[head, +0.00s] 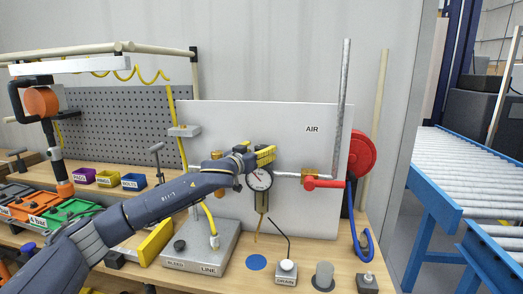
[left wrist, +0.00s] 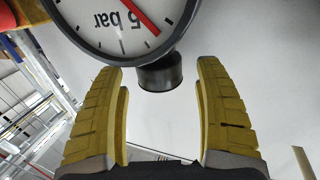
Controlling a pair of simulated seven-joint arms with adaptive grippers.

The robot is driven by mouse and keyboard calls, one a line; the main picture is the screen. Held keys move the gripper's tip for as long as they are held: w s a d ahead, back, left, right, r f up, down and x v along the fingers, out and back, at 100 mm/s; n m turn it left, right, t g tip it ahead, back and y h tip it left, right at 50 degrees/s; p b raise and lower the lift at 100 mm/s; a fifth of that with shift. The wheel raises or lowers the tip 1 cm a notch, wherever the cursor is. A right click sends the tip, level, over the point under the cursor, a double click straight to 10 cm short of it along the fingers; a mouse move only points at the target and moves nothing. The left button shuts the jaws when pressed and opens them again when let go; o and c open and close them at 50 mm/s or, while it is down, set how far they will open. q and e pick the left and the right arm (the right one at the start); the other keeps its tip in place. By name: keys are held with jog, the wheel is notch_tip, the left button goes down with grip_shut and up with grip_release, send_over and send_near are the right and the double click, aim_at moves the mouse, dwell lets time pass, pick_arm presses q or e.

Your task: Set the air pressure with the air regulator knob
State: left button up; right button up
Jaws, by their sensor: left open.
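The air regulator's round pressure gauge (head: 259,180) has a white face and a red needle, and stands in front of the white AIR panel. The gauge also fills the top of the left wrist view (left wrist: 115,22), its "5 bar" lettering upside down. A short dark cylindrical knob (left wrist: 160,74) adjoins the gauge's rim there. My left gripper (head: 265,156), with yellow fingers, is just above the gauge in the head view and hides the knob. In the left wrist view, the open fingers (left wrist: 160,105) lie either side of the knob's line, with gaps on both sides. My right gripper is not in view.
A red-handled valve (head: 322,183) and red hose reel (head: 362,154) stand right of the gauge. Below are a grey BLEED/LINE block (head: 200,250) and a DRAIN button (head: 287,268). The white panel (head: 220,120) is close behind my gripper.

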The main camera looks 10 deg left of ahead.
pick_arm(q)
jog(key=shift+w+d, duration=0.25)
jog(key=shift+w, duration=0.45)
jog(key=shift+c, duration=0.5)
jog(key=c, duration=1.1)
